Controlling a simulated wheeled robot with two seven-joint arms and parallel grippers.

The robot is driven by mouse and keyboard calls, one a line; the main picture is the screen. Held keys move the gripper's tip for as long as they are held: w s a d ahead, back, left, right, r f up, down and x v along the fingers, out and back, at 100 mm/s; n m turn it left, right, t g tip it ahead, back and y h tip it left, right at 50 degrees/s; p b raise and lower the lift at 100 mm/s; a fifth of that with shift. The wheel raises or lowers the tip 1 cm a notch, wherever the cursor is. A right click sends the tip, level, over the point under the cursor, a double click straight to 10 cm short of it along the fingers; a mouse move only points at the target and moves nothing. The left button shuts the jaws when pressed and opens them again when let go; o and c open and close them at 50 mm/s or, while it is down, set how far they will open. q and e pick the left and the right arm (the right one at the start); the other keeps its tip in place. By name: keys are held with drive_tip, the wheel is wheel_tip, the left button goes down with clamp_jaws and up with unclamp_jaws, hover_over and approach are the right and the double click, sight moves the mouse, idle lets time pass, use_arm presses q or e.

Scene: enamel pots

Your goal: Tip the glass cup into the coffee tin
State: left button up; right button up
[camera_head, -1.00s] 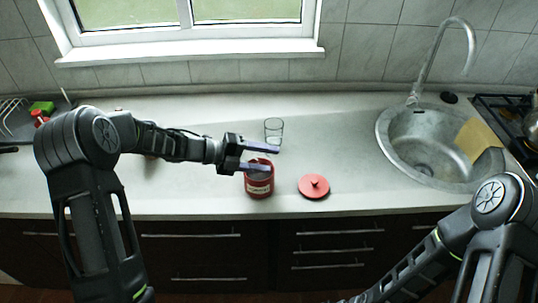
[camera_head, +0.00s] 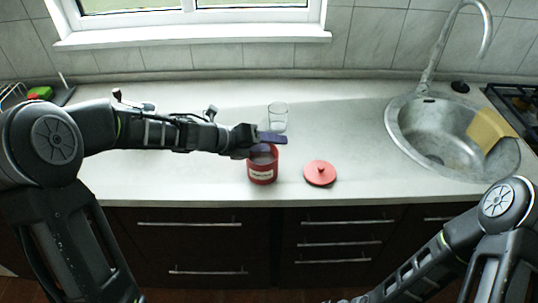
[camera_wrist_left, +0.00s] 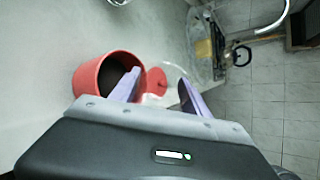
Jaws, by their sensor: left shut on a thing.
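The clear glass cup (camera_head: 278,117) is just behind the red coffee tin in the head view and looks upright. My left gripper (camera_head: 277,140) is shut on it low down, at the tin's rim height; the fingers hide its base. In the left wrist view the cup (camera_wrist_left: 160,90) shows only faintly, between the purple-grey fingers (camera_wrist_left: 157,90). The coffee tin (camera_head: 262,174) stands open on the counter, partly under the left fingers. It also shows in the left wrist view (camera_wrist_left: 86,84), with a dark inside. My right gripper is out of view.
The red lid (camera_head: 321,175) lies on the counter (camera_head: 225,195) to the right of the tin. The round metal sink (camera_head: 420,158) with a tall tap is further right. The counter between lid and sink is clear. The tiled wall and window are behind.

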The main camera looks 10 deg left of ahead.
use_arm(q)
drive_tip(key=m+t+y+b, duration=0.1)
drive_tip(key=b, duration=0.3)
drive_tip(key=a+r+m+t+y+b, duration=0.1)
drive_tip(key=m+b, duration=0.1)
drive_tip(key=b, duration=0.3)
drive_tip(key=w+m+t+y+b, duration=0.1)
drive_tip(key=m+t+b, duration=0.1)
drive_tip(key=b, duration=0.3)
drive_tip(key=shift+a+r, duration=0.15)
drive_tip(key=shift+w+r+m+t+y+b, duration=0.2)
drive_tip(key=shift+m+t+y+b, duration=0.15)
drive_tip(key=shift+b, duration=0.25)
drive_tip(key=shift+a+r, duration=0.1)
drive_tip(key=shift+r, duration=0.1)
